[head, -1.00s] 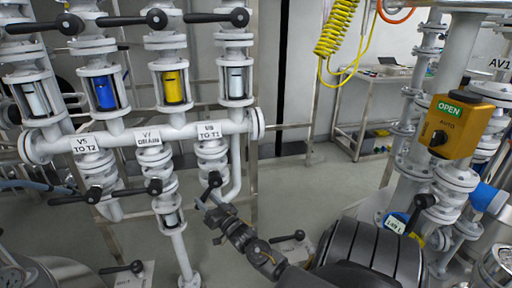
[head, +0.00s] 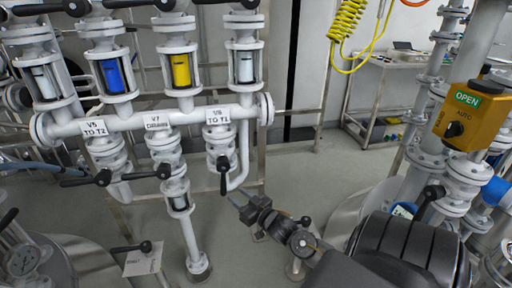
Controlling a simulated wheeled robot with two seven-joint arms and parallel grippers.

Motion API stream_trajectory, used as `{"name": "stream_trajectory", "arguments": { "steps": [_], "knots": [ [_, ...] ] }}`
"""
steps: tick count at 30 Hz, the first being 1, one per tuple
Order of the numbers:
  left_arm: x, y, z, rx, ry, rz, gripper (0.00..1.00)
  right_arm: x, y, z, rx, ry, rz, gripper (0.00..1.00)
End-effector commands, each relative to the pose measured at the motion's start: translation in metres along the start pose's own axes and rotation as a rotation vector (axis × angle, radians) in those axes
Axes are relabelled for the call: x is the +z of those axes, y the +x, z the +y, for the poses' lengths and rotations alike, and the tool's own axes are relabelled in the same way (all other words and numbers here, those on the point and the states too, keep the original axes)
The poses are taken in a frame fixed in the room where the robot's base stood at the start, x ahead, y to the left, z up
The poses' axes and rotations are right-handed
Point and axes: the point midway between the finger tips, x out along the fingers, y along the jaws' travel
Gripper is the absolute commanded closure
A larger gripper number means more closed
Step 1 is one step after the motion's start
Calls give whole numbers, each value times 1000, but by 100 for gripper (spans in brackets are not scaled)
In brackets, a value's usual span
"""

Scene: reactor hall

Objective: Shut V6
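The V6 valve stands under the white label "V6 TO T1" (head: 218,116), rightmost of three valves below the white manifold pipe. Its black lever (head: 223,174) points down in the picture. My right gripper (head: 236,199) is just below and right of the lever's lower end, with a small gap seen between them. It appears to hold nothing, but its finger spacing is too small to make out. My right arm comes in from the lower right. My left gripper is not in view.
The V7 drain lever (head: 146,174) and V5 lever (head: 85,181) point left, close beside V6. Sight glasses with blue (head: 112,75) and yellow (head: 181,70) contents stand above. A yellow actuator box (head: 470,115) reads OPEN at right.

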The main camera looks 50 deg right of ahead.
Motion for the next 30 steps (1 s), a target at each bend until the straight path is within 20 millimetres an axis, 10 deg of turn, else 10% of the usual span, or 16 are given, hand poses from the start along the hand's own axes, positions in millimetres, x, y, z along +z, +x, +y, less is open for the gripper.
{"name": "stream_trajectory", "arguments": {
  "steps": [4,30],
  "knots": [
    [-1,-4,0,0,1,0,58,2,-31,0,4,1,-12,60],
    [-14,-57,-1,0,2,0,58,145,-74,1,73,-51,-412,60]
  ]
}}
